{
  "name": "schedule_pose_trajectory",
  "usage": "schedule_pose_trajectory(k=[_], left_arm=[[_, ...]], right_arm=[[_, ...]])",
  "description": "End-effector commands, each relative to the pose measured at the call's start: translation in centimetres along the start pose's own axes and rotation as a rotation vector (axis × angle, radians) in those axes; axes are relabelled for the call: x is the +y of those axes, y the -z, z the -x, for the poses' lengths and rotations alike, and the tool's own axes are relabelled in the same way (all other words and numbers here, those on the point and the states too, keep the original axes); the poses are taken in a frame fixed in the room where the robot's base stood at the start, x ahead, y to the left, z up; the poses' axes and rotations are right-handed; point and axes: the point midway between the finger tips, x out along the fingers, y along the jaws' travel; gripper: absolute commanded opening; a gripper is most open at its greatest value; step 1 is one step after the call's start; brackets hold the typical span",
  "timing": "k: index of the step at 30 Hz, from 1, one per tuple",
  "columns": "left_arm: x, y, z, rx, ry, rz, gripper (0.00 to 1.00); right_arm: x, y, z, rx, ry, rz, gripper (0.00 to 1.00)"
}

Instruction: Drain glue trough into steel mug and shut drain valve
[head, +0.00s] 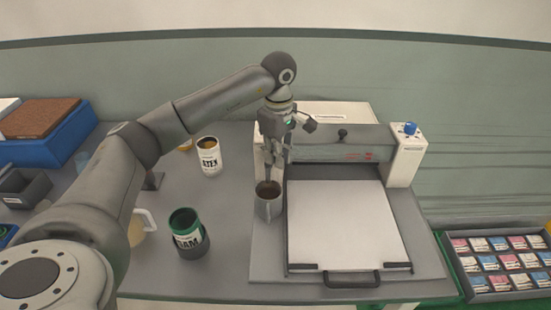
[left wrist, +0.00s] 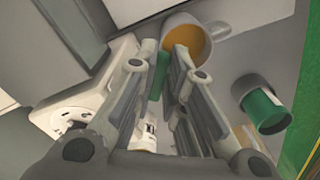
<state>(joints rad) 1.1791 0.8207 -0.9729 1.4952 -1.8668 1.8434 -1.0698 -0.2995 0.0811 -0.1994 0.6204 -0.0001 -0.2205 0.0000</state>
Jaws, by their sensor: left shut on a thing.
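The steel mug (head: 268,206) stands upright on the machine's base plate, left of the white platen, with brown contents inside. In the left wrist view the mug (left wrist: 207,29) shows an orange-brown inside. My left gripper (head: 269,174) points down over the mug's rim, at the left end of the glue machine (head: 345,143). In the left wrist view my left gripper (left wrist: 164,58) is closed on a narrow green piece (left wrist: 158,76), which looks like the drain valve handle. The glue trough's inside and the drain outlet are hidden. My right gripper is out of view.
A green and dark can (head: 188,236) and a white-labelled can (head: 209,158) stand on the table left of the mug. A white-handled jug (head: 146,221) is partly behind my left arm. A tray of small packets (head: 502,262) is at right.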

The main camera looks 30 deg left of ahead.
Motion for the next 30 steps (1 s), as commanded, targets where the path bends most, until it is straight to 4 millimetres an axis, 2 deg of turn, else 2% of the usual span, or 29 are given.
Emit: schedule_pose_trajectory(k=[15, 30], left_arm=[[1.4, 0.3, 0.1, 0.001, -0.003, 0.440, 0.00], [1.8, 0.6, 0.1, 0.001, -0.002, 0.614, 0.00]], right_arm=[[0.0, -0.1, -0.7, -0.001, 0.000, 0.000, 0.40], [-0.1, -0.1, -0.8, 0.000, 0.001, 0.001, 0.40]])
